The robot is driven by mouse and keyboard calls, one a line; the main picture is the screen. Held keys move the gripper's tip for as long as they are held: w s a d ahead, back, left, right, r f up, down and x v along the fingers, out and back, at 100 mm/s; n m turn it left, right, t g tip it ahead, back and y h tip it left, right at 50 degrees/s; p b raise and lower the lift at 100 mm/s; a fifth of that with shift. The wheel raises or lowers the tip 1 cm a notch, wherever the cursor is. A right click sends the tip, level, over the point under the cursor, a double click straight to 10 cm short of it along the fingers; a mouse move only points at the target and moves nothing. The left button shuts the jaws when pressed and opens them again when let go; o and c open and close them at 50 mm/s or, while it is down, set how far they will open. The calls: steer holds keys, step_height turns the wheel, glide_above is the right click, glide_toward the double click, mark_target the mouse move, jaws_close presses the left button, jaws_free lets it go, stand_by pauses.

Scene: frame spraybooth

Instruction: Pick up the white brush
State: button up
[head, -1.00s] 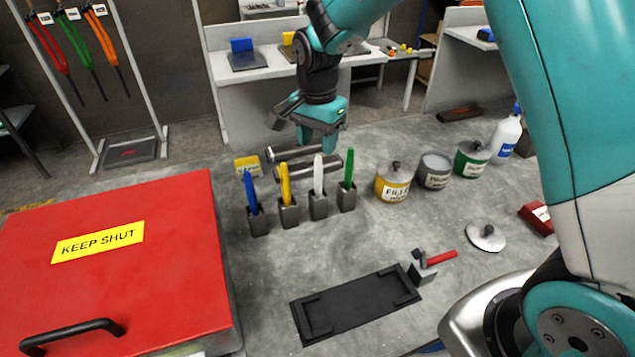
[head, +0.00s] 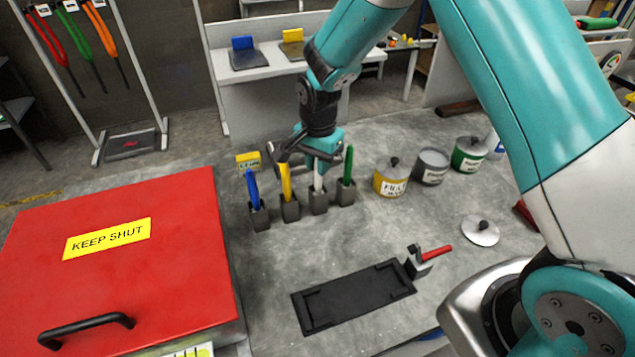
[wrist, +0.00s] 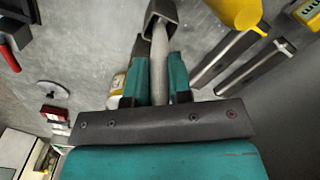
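The white brush (head: 318,180) stands upright in a grey holder (head: 319,202), third from the left in a row of brushes. My gripper (head: 318,160) is lowered over its upper end. In the wrist view the brush (wrist: 159,55) runs between my two teal fingers (wrist: 160,80), with its lower end in the dark holder (wrist: 163,10). The fingers lie close on both sides of it. I cannot tell whether they touch it. In the head view my gripper hides the brush's top.
Blue (head: 252,188), yellow (head: 286,183) and green (head: 348,165) brushes stand close by in their own holders. Lidded cans (head: 391,182) are to the right. A red box (head: 120,270) is at left. A black tray (head: 352,298) lies in front.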

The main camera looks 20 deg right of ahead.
jaws_close()
steer(key=shift+r, duration=0.1)
step_height(320, 180, up, 20)
steer(key=b, duration=0.4)
stand_by(2.2)
